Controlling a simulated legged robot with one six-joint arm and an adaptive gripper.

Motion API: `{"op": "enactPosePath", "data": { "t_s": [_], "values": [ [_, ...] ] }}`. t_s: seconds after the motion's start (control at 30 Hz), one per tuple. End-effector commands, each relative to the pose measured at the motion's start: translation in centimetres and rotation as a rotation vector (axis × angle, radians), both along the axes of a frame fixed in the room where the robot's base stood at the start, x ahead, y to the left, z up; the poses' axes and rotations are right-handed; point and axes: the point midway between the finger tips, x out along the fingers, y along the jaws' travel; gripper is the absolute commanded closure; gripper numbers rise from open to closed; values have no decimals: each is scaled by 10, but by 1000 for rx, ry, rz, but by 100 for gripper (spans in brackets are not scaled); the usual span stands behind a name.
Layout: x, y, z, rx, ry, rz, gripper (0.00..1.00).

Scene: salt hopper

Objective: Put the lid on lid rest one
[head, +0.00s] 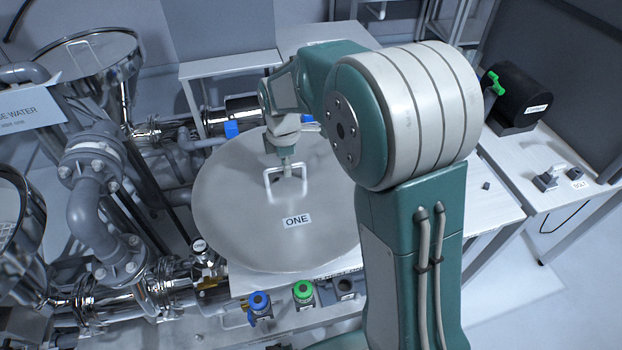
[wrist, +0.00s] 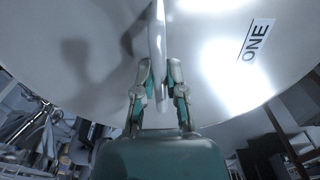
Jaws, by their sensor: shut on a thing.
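The lid (head: 235,220) is a large round grey disc with a white bar handle (head: 270,182) and a label reading ONE. It spans the middle of the head view. My gripper (head: 289,170) is at the handle and shut on it; the wrist view also shows my gripper (wrist: 160,95) with its fingers on either side of the handle (wrist: 159,50). The lid (wrist: 100,70) fills the upper wrist view. What lies under the lid is hidden, and I cannot tell whether it is lifted or resting on something. No lid rest can be made out for certain.
Steel pipes and flanges (head: 95,200) crowd the left, beside a sign (head: 30,105). A blue-capped fitting (head: 259,305) and a green-capped fitting (head: 303,293) stand in front. A pale table (head: 225,66) is behind. A bench with a black cylinder (head: 520,88) stands at right.

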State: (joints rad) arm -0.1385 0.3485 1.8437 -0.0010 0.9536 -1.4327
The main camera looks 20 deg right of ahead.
Motion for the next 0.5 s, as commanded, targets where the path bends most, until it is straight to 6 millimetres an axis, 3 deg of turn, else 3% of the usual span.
{"op": "enactPosePath", "data": {
  "t_s": [0.13,0.5],
  "values": [
    [15,-26,-12,0,-3,-6,100],
    [33,-60,-59,1,-3,-2,100]
  ]
}}
